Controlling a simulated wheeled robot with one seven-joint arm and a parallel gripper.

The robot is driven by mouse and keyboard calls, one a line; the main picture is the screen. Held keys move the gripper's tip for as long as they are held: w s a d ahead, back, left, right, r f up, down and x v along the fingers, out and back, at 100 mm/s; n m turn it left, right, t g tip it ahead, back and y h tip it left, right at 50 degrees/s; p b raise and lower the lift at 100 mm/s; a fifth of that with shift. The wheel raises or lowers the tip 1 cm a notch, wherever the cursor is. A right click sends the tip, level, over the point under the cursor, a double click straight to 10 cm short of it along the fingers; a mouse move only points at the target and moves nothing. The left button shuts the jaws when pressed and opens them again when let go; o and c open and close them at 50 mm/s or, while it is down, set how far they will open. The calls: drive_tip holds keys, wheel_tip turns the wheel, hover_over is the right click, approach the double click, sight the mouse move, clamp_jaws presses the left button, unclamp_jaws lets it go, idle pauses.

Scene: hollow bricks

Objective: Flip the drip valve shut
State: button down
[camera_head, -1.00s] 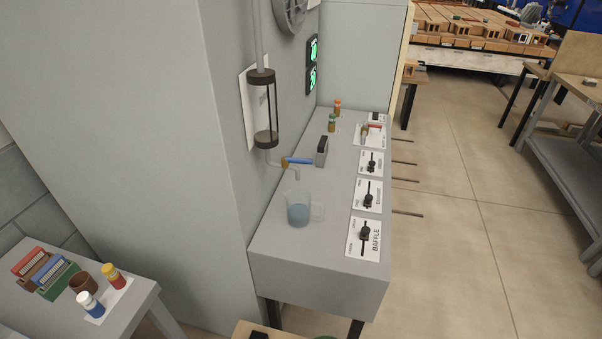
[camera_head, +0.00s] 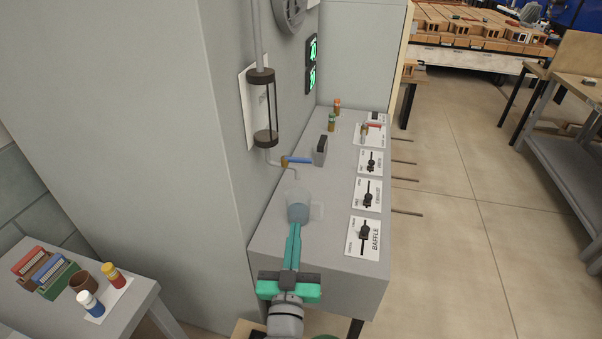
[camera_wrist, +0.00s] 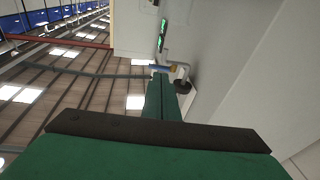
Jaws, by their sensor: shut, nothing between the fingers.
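The drip valve has a blue lever (camera_head: 298,160) on a thin grey pipe that comes off the bottom of a sight glass (camera_head: 264,108). The lever points right, across the pipe's spout. In the wrist view a small blue lever (camera_wrist: 161,68) shows just beyond the fingertips. A clear jug (camera_head: 299,207) of bluish liquid stands below the spout on the grey console. My gripper (camera_head: 294,226) is green, shut and empty. Its fingers point away from me toward the valve, and in the head view their tips overlap the jug's lower part. Whether they touch the jug I cannot tell.
The grey console (camera_head: 310,262) carries a row of labelled switches, including the baffle switch (camera_head: 364,236), on its right side. A dark block (camera_head: 321,150) stands close right of the lever. A grey wall (camera_head: 215,120) borders the console on the left.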

sight(298, 160)
drive_tip(key=shift+m+h, duration=0.5)
drive_tip(key=shift+m, duration=0.1)
drive_tip(key=w+r, duration=0.2)
drive_tip(key=r, duration=0.1)
drive_tip(key=shift+w+a+r, duration=0.15)
drive_tip(key=shift+r, duration=0.1)
drive_tip(key=shift+w, duration=0.1)
drive_tip(key=x, duration=1.3)
drive_tip(key=shift+w+r, duration=0.2)
drive_tip(key=shift+w, duration=0.15)
drive_tip(key=shift+a, duration=0.1)
